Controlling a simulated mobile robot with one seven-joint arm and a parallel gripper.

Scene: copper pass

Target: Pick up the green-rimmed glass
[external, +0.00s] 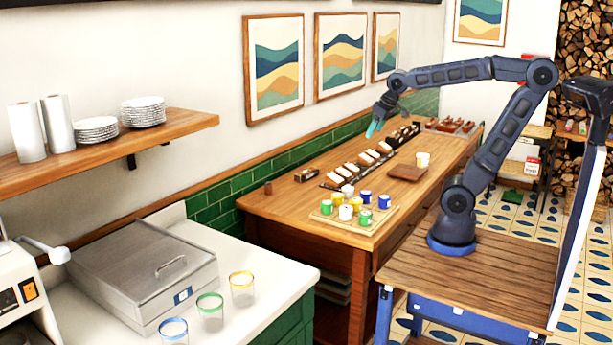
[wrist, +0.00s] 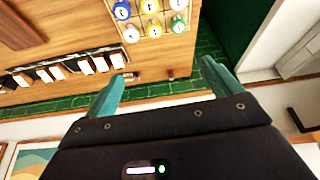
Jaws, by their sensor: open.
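The green-rimmed glass (external: 210,311) is clear and stands upright on the white counter (external: 265,318) at the lower left of the external view. It stands between a blue-rimmed glass (external: 173,331) and a yellow-rimmed glass (external: 242,289). My gripper (external: 374,128) is open and empty, high above the far wall side of the wooden table, well away from the glasses. Its teal fingers (wrist: 160,82) are spread apart in the wrist view, with nothing between them. No rimmed glass can be made out in the wrist view.
A steel lidded box (external: 145,262) stands behind the glasses. The wooden table (external: 290,208) holds a tray (external: 323,217) of coloured cups, a row of cards and a brown board (external: 407,173). A shelf (external: 180,125) with plates and paper rolls juts out above the counter.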

